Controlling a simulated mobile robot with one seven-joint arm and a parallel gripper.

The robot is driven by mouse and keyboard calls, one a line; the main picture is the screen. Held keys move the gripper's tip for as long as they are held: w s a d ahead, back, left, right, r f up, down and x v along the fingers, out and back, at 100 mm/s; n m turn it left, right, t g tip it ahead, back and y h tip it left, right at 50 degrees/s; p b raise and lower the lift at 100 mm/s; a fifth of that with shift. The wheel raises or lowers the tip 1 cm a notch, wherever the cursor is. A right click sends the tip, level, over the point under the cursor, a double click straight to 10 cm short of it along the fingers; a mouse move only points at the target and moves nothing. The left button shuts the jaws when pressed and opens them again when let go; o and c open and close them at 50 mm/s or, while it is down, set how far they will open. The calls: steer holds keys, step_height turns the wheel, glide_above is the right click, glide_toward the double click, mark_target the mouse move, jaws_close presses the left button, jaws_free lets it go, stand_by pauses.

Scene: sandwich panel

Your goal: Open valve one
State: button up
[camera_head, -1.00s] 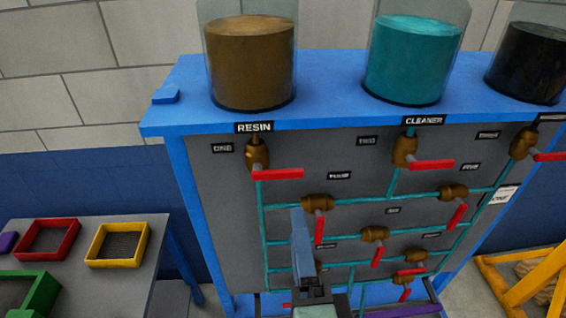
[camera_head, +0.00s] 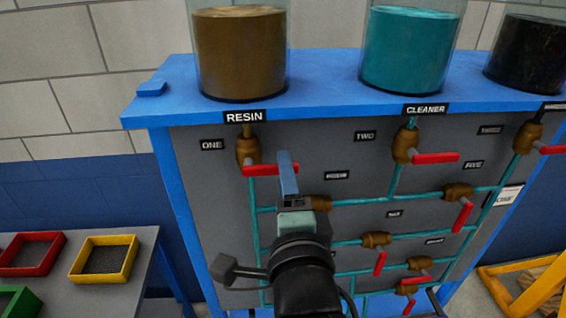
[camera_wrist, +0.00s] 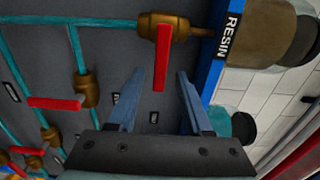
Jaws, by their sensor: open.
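Valve one has a brass body (camera_head: 247,150) under the RESIN label, beside the ONE plate (camera_head: 212,145). Its red handle (camera_head: 263,170) points sideways to the right, across the upright pipe. My gripper (camera_head: 285,155) is in front of the panel, at the free end of this handle. In the wrist view, the red handle (camera_wrist: 162,60) of valve one shows between the two blue fingers of my open gripper (camera_wrist: 160,74), with its free end toward the palm. The fingers look apart from the handle on both sides. I cannot tell the exact depth between them.
The CLEANER valve's red handle (camera_head: 436,157) is to the right. A brass valve (camera_head: 320,203) sits just behind and below my gripper, partly hidden. The blue shelf (camera_head: 320,75) with tanks overhangs above. A table with a yellow tray (camera_head: 104,258) is at left.

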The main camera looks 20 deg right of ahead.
steer(key=shift+x, duration=1.3)
jaws_close()
stand_by(0.5)
